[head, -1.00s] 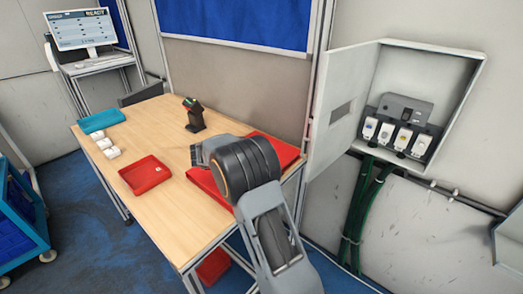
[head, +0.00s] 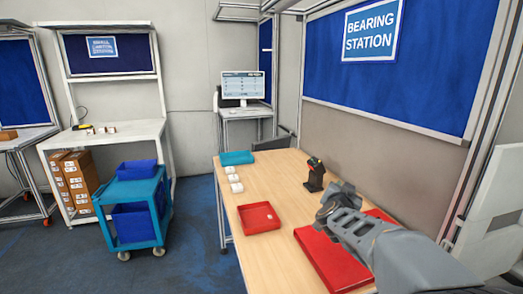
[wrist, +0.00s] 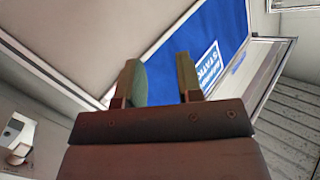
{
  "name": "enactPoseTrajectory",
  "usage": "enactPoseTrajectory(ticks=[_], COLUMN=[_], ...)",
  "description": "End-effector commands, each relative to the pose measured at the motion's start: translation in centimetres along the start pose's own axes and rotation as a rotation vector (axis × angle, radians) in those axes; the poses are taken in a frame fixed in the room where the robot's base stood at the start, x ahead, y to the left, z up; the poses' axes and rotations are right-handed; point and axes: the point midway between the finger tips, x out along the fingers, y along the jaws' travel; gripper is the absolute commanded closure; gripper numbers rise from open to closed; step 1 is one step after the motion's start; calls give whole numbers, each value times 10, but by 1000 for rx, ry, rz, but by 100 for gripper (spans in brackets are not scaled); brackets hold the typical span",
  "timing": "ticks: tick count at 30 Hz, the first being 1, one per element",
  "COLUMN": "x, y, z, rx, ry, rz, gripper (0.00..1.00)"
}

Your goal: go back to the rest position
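My gripper (wrist: 160,80) shows in the wrist view with its two fingers apart and only wall and blue board behind the gap. It looks empty and touches nothing there. In the head view my arm reaches in from the lower right over the right part of the wooden table (head: 285,180); I cannot make out the fingertips there.
On the table are a dark scanner on a stand (head: 314,180), a red tray (head: 259,217), a larger red tray (head: 325,265) below my arm, several white boxes (head: 235,178) and a teal tray (head: 237,158). A blue cart (head: 132,205) stands left on open floor.

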Motion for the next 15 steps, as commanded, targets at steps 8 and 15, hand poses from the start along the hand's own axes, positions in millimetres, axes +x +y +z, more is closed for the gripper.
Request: enactPoseTrajectory(ticks=[8,15], x=[-126,-218], y=[-15,49], z=[78,127], rx=[-243,-473], ry=[-579,-980], rz=[-371,-320], gripper=[66,66])
